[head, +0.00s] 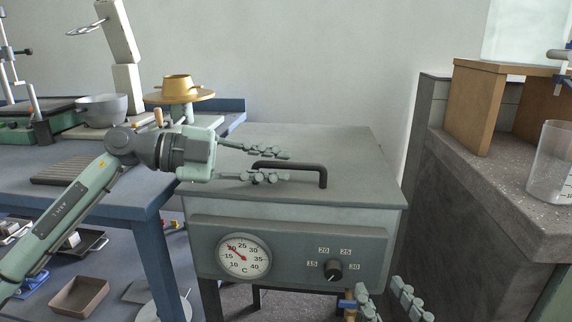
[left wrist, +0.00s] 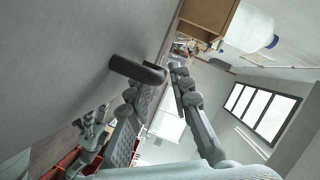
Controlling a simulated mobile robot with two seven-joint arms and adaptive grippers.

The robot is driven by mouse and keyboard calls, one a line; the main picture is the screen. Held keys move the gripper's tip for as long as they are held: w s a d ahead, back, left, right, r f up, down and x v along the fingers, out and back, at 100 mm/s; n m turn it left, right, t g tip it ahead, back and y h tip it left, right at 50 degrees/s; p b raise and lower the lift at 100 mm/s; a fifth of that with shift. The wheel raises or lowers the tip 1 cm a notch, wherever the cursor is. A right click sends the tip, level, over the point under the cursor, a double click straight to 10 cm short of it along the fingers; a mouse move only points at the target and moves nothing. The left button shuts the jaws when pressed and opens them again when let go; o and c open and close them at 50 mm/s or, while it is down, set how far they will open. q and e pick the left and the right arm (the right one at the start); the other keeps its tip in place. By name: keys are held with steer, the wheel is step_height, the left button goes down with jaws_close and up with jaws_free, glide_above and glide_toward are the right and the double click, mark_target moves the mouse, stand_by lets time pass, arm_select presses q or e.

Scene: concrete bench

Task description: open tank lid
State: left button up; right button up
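The tank (head: 300,250) is a grey-green box with a flat lid (head: 360,150), lying closed on top. A dark bar handle (head: 308,167) stands at the lid's front edge; it also shows in the left wrist view (left wrist: 132,69). My left gripper (head: 287,166) reaches in from the left with its fingers apart, one behind and one in front of the handle bar in the picture. In the left wrist view the handle's near end shows between the fingertips (left wrist: 153,84); I cannot tell whether they touch it. My right gripper (head: 386,298) is open and low before the tank's front.
The tank front carries a round dial (head: 243,255) and a black knob (head: 333,271). A blue table (head: 120,195) with a grey bowl (head: 101,107) and a gold pot (head: 178,85) is at left. A stone counter (head: 500,175) with a wooden stand (head: 478,105) and glass beaker (head: 552,165) is at right.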

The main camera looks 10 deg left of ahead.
arm_select(q)
steer(key=shift+x, duration=1.2)
jaws_close()
